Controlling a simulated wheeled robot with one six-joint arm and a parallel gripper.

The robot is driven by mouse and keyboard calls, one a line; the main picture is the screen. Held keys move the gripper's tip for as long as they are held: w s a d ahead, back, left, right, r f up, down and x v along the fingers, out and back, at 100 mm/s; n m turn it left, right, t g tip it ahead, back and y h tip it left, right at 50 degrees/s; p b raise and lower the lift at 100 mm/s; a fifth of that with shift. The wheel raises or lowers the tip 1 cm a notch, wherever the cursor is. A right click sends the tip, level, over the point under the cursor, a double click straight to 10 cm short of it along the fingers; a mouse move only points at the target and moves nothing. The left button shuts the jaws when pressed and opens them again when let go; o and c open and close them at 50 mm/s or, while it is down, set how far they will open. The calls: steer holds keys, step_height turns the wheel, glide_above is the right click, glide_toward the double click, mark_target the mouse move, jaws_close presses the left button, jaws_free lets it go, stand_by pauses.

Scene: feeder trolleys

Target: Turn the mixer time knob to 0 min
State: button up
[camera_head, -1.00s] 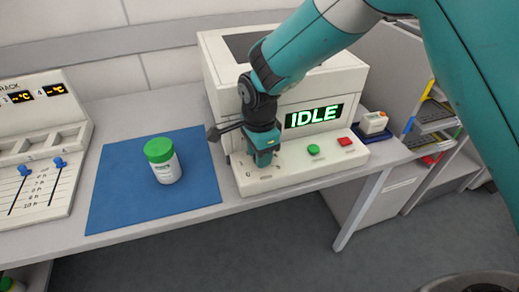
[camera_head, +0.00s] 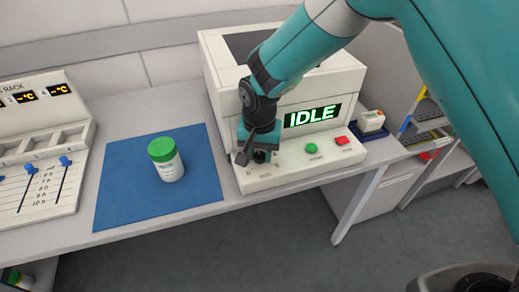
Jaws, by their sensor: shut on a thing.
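The mixer (camera_head: 300,172) is a cream-white machine at the back of the bench, with a green "IDLE" display (camera_head: 312,115). Its time knob (camera_head: 261,156) is a small dark knob at the left of the front ledge, mostly covered by my gripper. My gripper (camera_head: 259,151) comes down over the knob from above and is shut on it. The scale marks around the knob are partly hidden and too small to read, so I cannot tell its setting.
A green button (camera_head: 311,148) and a red button (camera_head: 342,140) sit right of the knob. A white jar with a green lid (camera_head: 169,168) stands on a blue mat (camera_head: 120,205) to the left. A slider rack (camera_head: 50,190) is at far left.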

steer(key=n+p, duration=0.1)
steer(key=n, duration=0.6)
steer(key=shift+w+r, duration=0.1)
steer(key=shift+r, duration=0.05)
steer(key=n, duration=0.7)
steer(key=shift+n+p, duration=0.35)
steer(key=shift+n, duration=0.05)
steer(key=n, duration=1)
steer(key=shift+a+n, duration=0.1)
steer(key=shift+n, duration=0.3)
steer(key=o, duration=0.9)
